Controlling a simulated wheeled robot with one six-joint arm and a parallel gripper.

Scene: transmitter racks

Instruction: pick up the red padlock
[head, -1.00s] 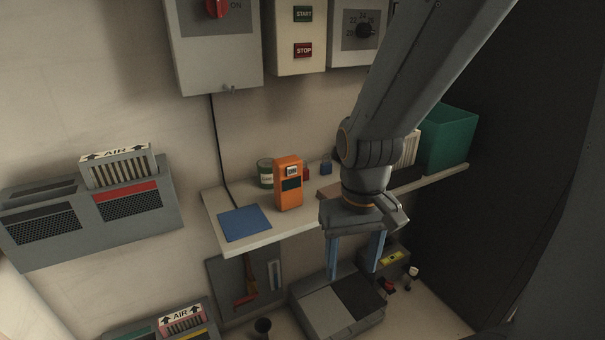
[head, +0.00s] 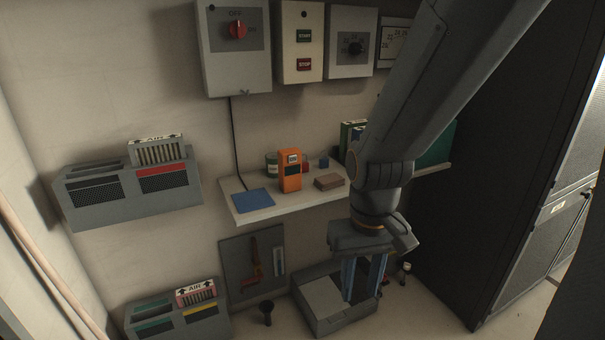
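The red padlock (head: 306,167) is on the wall shelf (head: 275,213), small in view and partly hidden behind an orange handheld meter (head: 290,171). A blue padlock-like item (head: 324,163) is just right of it. My gripper (head: 361,292) points down, its two blue fingers apart with nothing seen between them. It is in front of and below the shelf, to the right of the padlock and apart from it.
The shelf also holds a blue mat (head: 254,200), a can (head: 271,164), a brown block (head: 329,181) and a green bin (head: 438,146). A grey box (head: 323,303) stands on the floor below my gripper. A dark rack (head: 500,150) bounds the right.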

